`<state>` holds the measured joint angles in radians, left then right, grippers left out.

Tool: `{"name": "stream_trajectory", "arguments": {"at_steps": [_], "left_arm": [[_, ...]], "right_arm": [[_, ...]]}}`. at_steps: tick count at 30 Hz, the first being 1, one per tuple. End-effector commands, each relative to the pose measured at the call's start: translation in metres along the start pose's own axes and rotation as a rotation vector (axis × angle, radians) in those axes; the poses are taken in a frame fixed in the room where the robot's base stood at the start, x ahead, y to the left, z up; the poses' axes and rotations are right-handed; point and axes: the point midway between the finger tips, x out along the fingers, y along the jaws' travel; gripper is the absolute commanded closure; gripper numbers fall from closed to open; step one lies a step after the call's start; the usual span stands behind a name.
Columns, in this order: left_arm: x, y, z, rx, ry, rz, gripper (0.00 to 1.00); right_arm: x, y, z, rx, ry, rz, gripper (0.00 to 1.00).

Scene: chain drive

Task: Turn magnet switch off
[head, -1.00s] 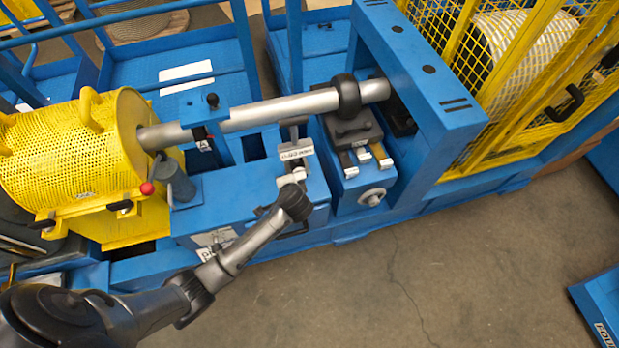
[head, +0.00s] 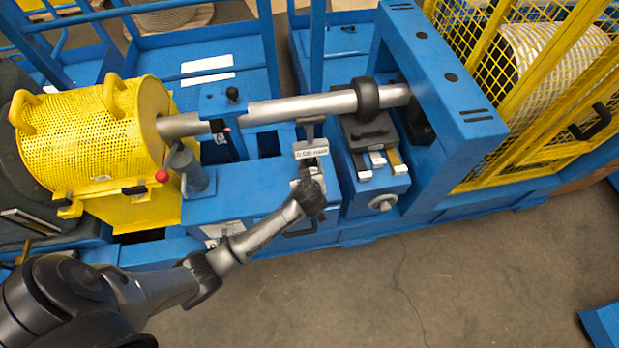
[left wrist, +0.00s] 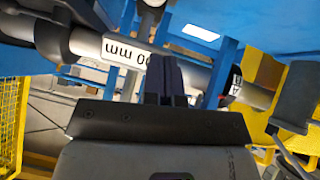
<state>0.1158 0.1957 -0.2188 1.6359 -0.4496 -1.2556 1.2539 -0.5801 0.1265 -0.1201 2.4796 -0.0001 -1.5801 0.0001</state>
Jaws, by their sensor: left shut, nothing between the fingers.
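A gauge with a white readout plate (head: 311,152), showing a value in mm, stands on the blue bench below the long grey shaft (head: 290,108). The plate also shows in the left wrist view (left wrist: 126,52), upside down. I cannot make out the magnet switch; my gripper and wrist cover the area just below the readout. My left gripper (head: 306,174) is close in front of the gauge. In the left wrist view its dark fingers (left wrist: 165,78) are together with nothing between them, overlapping the plate's edge. Whether they touch anything cannot be told. My right gripper is not in view.
A yellow perforated guard (head: 95,135) and a red-knobbed lever (head: 162,175) are at the left. A slide unit with a handwheel (head: 384,202) stands right of the gauge. A blue frame (head: 455,105) and yellow cage are farther right. The floor (head: 400,285) in front is clear.

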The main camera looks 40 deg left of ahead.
Motion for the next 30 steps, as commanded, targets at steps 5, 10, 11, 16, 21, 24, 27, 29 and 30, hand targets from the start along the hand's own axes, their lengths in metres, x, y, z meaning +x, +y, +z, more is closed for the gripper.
{"name": "stream_trajectory", "arguments": {"at_steps": [5,10,11,16,21,24,27,29,30], "left_arm": [[0.034,-0.001,0.001,0.004,0.002,-0.002,1.00],[0.067,-0.001,0.000,0.003,0.003,-0.002,1.00],[0.072,-0.001,0.001,0.003,0.001,-0.003,1.00],[0.095,-0.001,0.008,0.004,0.000,-0.001,1.00],[0.107,0.000,0.021,0.004,0.000,0.000,1.00],[0.111,0.000,0.025,0.003,0.001,0.000,1.00],[0.114,0.000,0.027,0.003,0.001,0.000,1.00],[0.114,0.000,0.028,0.003,0.001,0.000,1.00],[0.114,0.000,0.028,0.003,0.001,0.000,1.00]], "right_arm": [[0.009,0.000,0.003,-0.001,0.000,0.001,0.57],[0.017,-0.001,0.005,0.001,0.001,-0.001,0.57],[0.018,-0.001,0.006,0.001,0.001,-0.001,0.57],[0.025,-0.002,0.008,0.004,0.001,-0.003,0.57],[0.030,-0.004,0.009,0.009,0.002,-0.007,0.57],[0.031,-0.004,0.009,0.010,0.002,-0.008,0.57],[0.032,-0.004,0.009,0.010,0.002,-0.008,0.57],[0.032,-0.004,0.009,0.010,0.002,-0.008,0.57],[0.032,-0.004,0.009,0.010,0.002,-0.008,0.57]]}}
